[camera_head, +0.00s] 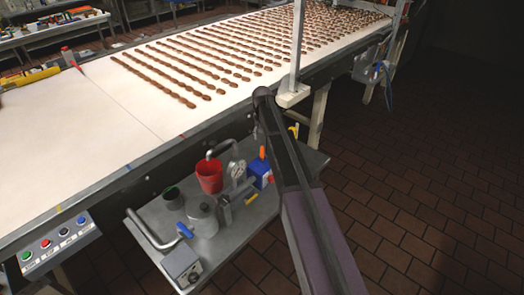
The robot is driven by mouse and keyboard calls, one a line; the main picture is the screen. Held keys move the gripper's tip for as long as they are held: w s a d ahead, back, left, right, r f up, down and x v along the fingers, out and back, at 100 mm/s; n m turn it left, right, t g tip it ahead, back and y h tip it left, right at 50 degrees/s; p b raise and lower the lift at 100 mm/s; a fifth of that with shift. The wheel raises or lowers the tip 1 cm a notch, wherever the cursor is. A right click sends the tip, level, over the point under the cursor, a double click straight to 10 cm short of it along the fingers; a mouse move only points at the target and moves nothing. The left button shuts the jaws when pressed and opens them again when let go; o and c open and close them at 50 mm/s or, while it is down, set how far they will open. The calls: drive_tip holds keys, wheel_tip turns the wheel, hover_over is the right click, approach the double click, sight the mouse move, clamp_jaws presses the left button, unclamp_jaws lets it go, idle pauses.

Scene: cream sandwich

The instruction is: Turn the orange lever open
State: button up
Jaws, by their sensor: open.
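A small upright orange lever (262,152) shows just left of my arm, above a blue part (258,170) on the grey metal shelf beside the conveyor. My dark arm rises from the bottom of the view and bends at a rounded joint near the conveyor edge. The part beyond that joint is mostly hidden behind the arm, and I cannot make out my gripper or its fingers. I cannot tell whether anything touches the lever.
The shelf (150,222) holds a red cup (209,176), a round gauge (237,170), a grey canister (202,216) and a blue-handled pipe. A white conveyor (60,150) carries rows of brown pieces. A post stands beside my arm. Brick floor (420,200) is clear at right.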

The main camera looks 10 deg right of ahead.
sight(262, 149)
drive_tip(key=shift+f+b, duration=2.75)
drive_tip(key=shift+f, duration=0.25)
clamp_jaws()
